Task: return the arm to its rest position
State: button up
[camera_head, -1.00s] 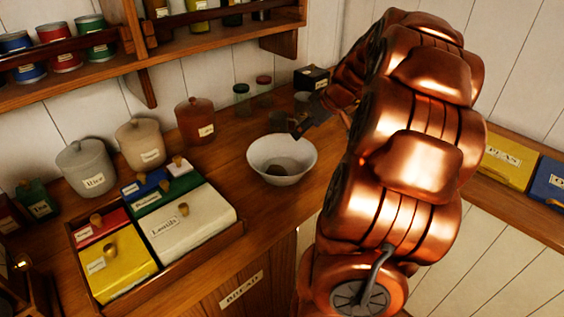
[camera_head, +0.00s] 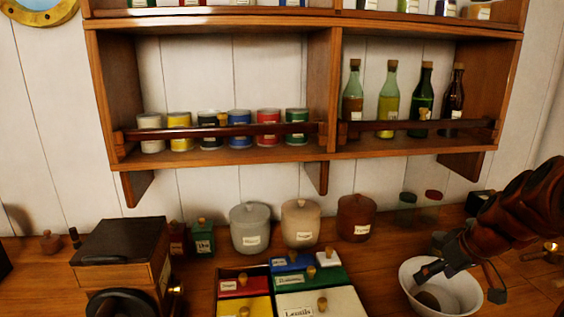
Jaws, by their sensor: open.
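My copper arm (camera_head: 525,215) enters from the right edge and reaches down to the left. My gripper (camera_head: 464,284) is at its end, with the dark fingers spread apart and nothing seen between them. It is over or just in front of the white bowl (camera_head: 411,277) in the picture; the exact gap cannot be told. The bowl stands upright on the wooden counter and has a greyish-brown patch inside, partly hidden by the arm and the frame edge.
A wall shelf (camera_head: 230,156) with cans and corked bottles hangs above the counter. Canisters (camera_head: 302,222), jars (camera_head: 432,207), a tray of labelled boxes (camera_head: 229,271) and a wooden grinder-like box (camera_head: 122,255) stand along the counter.

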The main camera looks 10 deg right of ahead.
jog(key=s+a+f+g, duration=0.15)
jog(key=s+a, duration=0.25)
jog(key=a, duration=0.5)
jog(key=s+a+f+g, duration=0.15)
jog(key=s+a, duration=0.25)
jog(key=a, duration=0.6)
jog(key=s+a+f+g+h, duration=0.1)
jog(key=s+a, duration=0.1)
jog(key=s, duration=0.6)
jog(key=s+a+f+m+g, duration=0.1)
jog(key=s+a+g, duration=0.1)
jog(key=s, duration=0.5)
jog(key=shift+s+a+f+g+h, duration=0.3)
jog(key=shift+s+a+h, duration=0.1)
jog(key=shift+a, duration=0.35)
